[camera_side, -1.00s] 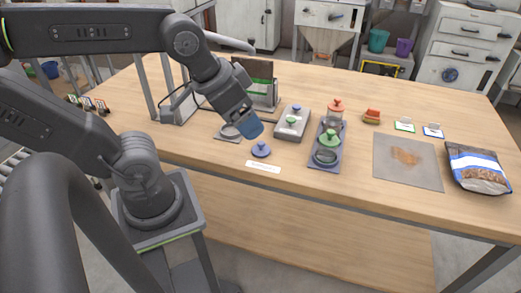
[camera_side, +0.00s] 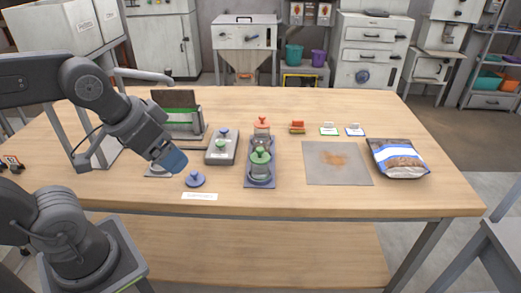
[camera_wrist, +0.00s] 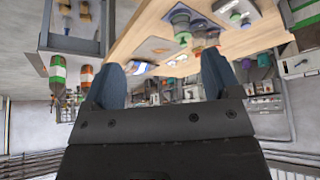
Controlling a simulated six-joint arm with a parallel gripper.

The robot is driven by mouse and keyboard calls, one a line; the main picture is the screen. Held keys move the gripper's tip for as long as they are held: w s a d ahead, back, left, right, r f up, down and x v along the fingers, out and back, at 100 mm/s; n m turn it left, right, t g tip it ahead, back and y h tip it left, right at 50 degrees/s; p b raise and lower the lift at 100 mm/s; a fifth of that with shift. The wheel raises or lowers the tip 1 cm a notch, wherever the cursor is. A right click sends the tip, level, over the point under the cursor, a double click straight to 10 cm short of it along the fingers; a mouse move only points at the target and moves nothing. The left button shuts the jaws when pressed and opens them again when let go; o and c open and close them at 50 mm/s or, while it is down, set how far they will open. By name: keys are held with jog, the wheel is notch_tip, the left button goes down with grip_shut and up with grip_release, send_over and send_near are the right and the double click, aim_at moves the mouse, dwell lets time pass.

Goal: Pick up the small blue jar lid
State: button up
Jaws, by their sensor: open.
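A round blue lid with a knob (camera_side: 195,180) lies flat on the wooden table near its front edge, in the side view. A smaller blue knobbed piece (camera_side: 224,132) sits on a grey block (camera_side: 233,150), behind a small green one (camera_side: 220,145). I cannot tell whether that piece is a lid too. My gripper (camera_side: 174,161) has blue fingers and is above the table, up and left of the round blue lid, not touching it. In the wrist view the fingers (camera_wrist: 163,82) stand apart with nothing held between them; I cannot make out the round blue lid there.
A dark tray (camera_side: 261,184) holds glass jars with a red lid (camera_side: 262,122) and a green lid (camera_side: 260,155). A white label (camera_side: 199,197) lies in front of the round lid. A grey mat (camera_side: 315,173) and a pellet bag (camera_side: 398,160) are at right. Bare table lies between.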

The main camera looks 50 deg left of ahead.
jog(key=c, duration=0.6)
jog(key=shift+o, duration=0.2)
jog(key=n+g, duration=0.6)
jog(key=n, duration=1.2)
send_over(194, 172)
notch_tip(194, 172, down, 10)
notch_tip(194, 172, down, 14)
jog(key=shift+r, duration=0.25)
